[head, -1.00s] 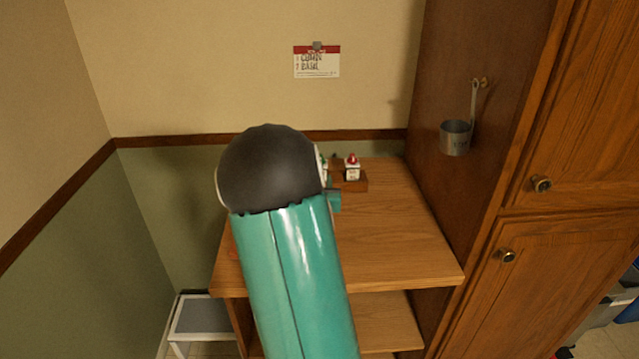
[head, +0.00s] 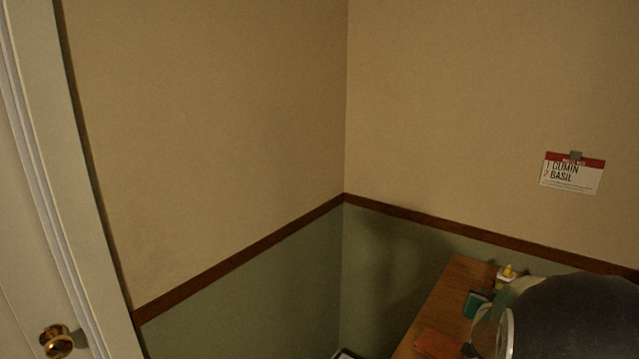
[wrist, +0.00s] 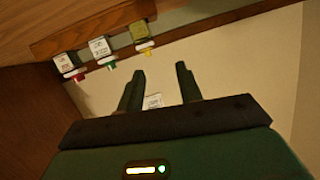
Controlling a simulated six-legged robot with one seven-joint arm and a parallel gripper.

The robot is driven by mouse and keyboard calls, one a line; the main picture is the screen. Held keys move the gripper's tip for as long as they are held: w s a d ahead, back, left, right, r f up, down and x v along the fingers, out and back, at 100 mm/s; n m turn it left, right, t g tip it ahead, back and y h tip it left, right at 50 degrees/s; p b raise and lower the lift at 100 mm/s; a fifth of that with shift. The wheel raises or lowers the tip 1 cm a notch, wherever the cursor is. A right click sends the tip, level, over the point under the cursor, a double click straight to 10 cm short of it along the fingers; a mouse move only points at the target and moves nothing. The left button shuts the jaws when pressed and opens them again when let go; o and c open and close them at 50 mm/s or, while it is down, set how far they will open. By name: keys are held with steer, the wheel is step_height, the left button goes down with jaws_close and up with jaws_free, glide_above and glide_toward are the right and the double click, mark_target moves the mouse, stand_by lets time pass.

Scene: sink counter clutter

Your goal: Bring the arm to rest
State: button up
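My gripper (wrist: 160,69) is open in the wrist view, its two dark fingers apart with nothing held between them. Beyond them are the pale wall and a small card (wrist: 152,101). My arm's dark rounded joint fills the lower right of the head view and hides much of the counter (head: 452,285). I cannot make out the fingers in the head view.
In the wrist view, red-capped (wrist: 68,65), green-capped (wrist: 101,48) and yellow-capped (wrist: 141,35) containers appear upside down by a wooden rack (wrist: 95,28). The head view shows a yellow-capped container (head: 507,278), a wall card (head: 572,174) and a door knob (head: 57,341).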

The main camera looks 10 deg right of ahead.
steer(key=a+r+n+y, duration=0.3)
steer(key=a+y, duration=0.2)
steer(key=a, duration=0.9)
steer(key=s+a+r+n+g+y, duration=0.2)
steer(key=s+a+n+g+y, duration=0.3)
steer(key=s+a, duration=1.4)
steer(key=a+n, duration=0.1)
steer(key=a, duration=0.2)
steer(key=shift+r+n, duration=0.3)
